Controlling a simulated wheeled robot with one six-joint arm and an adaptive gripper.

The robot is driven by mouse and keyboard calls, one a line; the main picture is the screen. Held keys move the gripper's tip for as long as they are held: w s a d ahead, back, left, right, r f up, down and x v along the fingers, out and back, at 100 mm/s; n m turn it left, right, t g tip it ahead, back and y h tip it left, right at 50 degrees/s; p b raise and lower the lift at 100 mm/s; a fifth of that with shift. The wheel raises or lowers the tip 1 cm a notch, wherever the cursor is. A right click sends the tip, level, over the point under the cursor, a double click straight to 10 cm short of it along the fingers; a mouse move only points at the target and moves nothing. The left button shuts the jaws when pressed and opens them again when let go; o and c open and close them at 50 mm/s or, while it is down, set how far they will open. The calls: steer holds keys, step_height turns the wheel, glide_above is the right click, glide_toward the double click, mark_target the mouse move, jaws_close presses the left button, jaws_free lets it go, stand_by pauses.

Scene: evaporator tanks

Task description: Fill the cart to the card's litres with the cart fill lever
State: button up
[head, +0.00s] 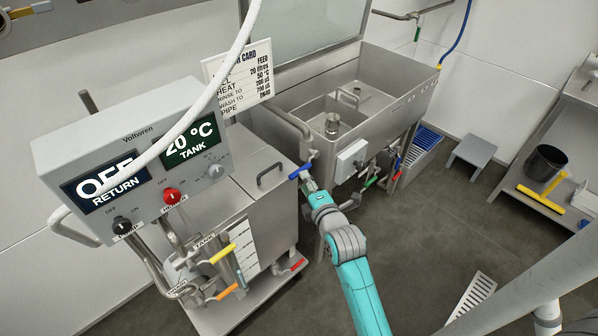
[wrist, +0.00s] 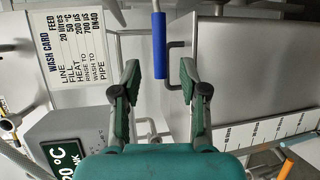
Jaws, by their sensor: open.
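A blue-handled lever (head: 301,171) on a pipe above the cart (head: 262,190) looks like the cart fill lever; it also shows in the wrist view (wrist: 160,43). My gripper (head: 307,184) is open at the lever. In the wrist view the blue handle's end appears between the two fingertips (wrist: 160,72), with gaps on both sides; I cannot tell the depth. The wash card (head: 240,75) reads FILL 20 litres and HEAT 50 °C. A white marked scale (wrist: 262,132) is on the cart's front; its level is unreadable. The control box (head: 135,150) shows OFF return and 20 °C tank.
Yellow (head: 223,253) and orange (head: 228,292) handles and a red lever (head: 298,264) sit low on the cart. A steel sink (head: 400,85) with more valves stands behind. A grey stool (head: 472,152) and a shelf with a black bucket (head: 546,162) are right. Floor between is clear.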

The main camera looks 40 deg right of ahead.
mark_target(299, 170)
steer(key=x, duration=0.6)
steer(key=shift+w, duration=0.25)
jaws_close()
